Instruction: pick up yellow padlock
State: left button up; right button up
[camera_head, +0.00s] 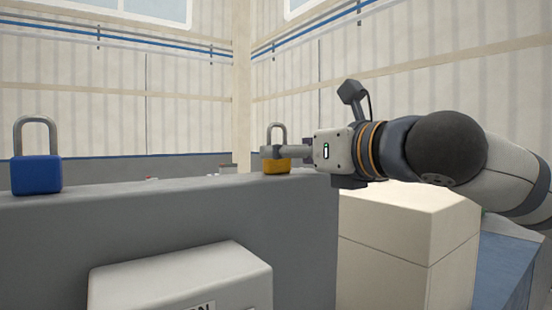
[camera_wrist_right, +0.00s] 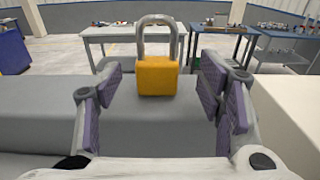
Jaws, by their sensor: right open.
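The yellow padlock (camera_head: 277,167) stands upright on top of a grey block (camera_head: 200,184), near its right end, with its grey shackle up. In the right wrist view the yellow padlock (camera_wrist_right: 157,77) is centred just beyond the spread fingers. My right gripper (camera_head: 268,152) reaches in from the right in the head view, and its finger covers part of the padlock there. In the right wrist view my right gripper (camera_wrist_right: 160,100) is open, with purple pads on either side and nothing between them. My left gripper is not in view.
A blue padlock (camera_head: 36,174) stands at the left on the same grey block. A pale box (camera_head: 410,235) is below my right arm, and a light grey box (camera_head: 180,280) is in front. Tables (camera_wrist_right: 120,33) stand further back.

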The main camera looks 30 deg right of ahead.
aim_at(276, 126)
jog(key=w, duration=0.4)
jog(key=shift+w+a+f, duration=0.15)
jog(key=shift+a+f, duration=0.1)
jog(key=shift+a, duration=0.05)
jog(key=c, duration=1.3)
jog(key=shift+r, duration=0.15)
jog(key=shift+r, duration=0.3)
jog(key=r, duration=0.2)
jog(key=s+r, duration=0.1)
jog(key=shift+a+r, duration=0.2)
jog(key=shift+r, duration=0.15)
jog(key=s+a+r, duration=0.1)
jog(key=s+r, duration=0.1)
jog(key=s, duration=0.2)
jog(key=s+a+r, duration=0.2)
jog(key=s+r, duration=0.1)
jog(key=s, duration=0.1)
jog(key=s+a+r, duration=0.1)
jog(key=s+r, duration=0.2)
jog(key=s, duration=0.1)
jog(key=shift+s+a+r, duration=0.15)
jog(key=shift+a+r, duration=0.1)
jog(key=shift+a, duration=0.15)
